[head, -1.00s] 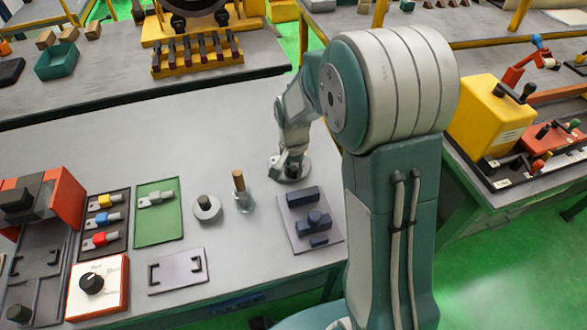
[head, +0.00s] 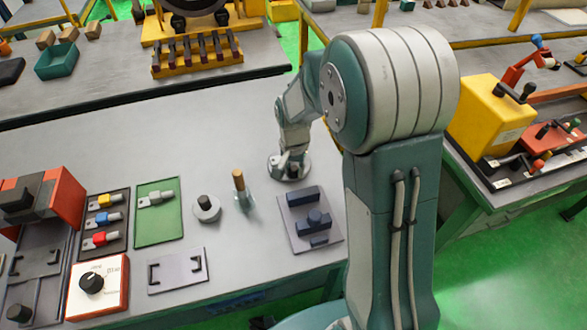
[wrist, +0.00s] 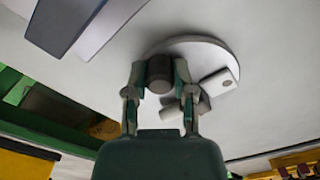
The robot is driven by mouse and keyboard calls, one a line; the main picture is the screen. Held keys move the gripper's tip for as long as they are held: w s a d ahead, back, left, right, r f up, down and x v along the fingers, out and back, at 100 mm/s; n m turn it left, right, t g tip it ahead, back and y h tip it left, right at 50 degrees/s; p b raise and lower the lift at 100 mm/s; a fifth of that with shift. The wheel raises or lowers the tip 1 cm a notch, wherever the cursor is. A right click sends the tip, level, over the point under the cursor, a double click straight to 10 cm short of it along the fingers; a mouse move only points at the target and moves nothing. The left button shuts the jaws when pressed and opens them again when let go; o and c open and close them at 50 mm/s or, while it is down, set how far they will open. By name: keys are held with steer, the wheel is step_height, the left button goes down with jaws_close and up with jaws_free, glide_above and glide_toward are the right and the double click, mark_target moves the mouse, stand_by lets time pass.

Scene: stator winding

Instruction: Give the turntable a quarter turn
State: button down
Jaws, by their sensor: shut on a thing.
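The turntable (head: 291,177) is a round grey disc on the table, beside the arm's lower end in the head view. In the wrist view its pale disc (wrist: 207,52) carries a dark upright cylindrical knob (wrist: 159,72) and a light block with a small hole (wrist: 219,82). My gripper (wrist: 157,78) has one finger on each side of the knob and is shut on it. A small grey piece behind the right finger is partly hidden. In the head view, the fingertips are too small to make out.
A plate with dark blue blocks (head: 310,222) lies just in front of the turntable. To its left stand a wooden-handled tool (head: 239,185) and a grey ring with a post (head: 206,210). A green mat (head: 158,222) lies farther left.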

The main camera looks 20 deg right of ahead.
mark_target(306, 164)
steer(key=shift+d+n, duration=0.1)
steer(key=shift+n, duration=0.2)
steer(key=shift+w+d+n, duration=0.1)
steer(key=shift+d+n, duration=0.25)
steer(key=shift+n, duration=0.55)
steer(key=shift+w+d+n, duration=0.1)
steer(key=shift+d+n, duration=0.25)
steer(key=shift+n, duration=0.55)
steer(key=shift+w+d+n, duration=0.25)
steer(key=shift+d+n, duration=0.1)
steer(key=shift+n, duration=0.75)
steer(key=shift+w+d+n, duration=0.25)
steer(key=shift+d+n, duration=0.1)
steer(key=shift+n, duration=0.75)
steer(key=shift+w+d+n, duration=0.25)
steer(key=shift+w+n, duration=0.1)
steer(key=shift+n, duration=0.7)
steer(key=shift+w+d+n, duration=0.25)
steer(key=shift+w+n, duration=0.05)
steer(key=shift+n, duration=0.75)
steer(key=shift+w+d+n, duration=0.1)
steer(key=shift+w+n, duration=0.25)
steer(key=shift+n, duration=0.55)
steer(key=shift+w+d+n, duration=0.1)
steer(key=shift+w+n, duration=0.25)
steer(key=shift+n, duration=0.55)
steer(key=shift+w+n, duration=0.1)
steer(key=shift+n, duration=0.3)
steer(key=shift+c, duration=2.2)
jaws_free()
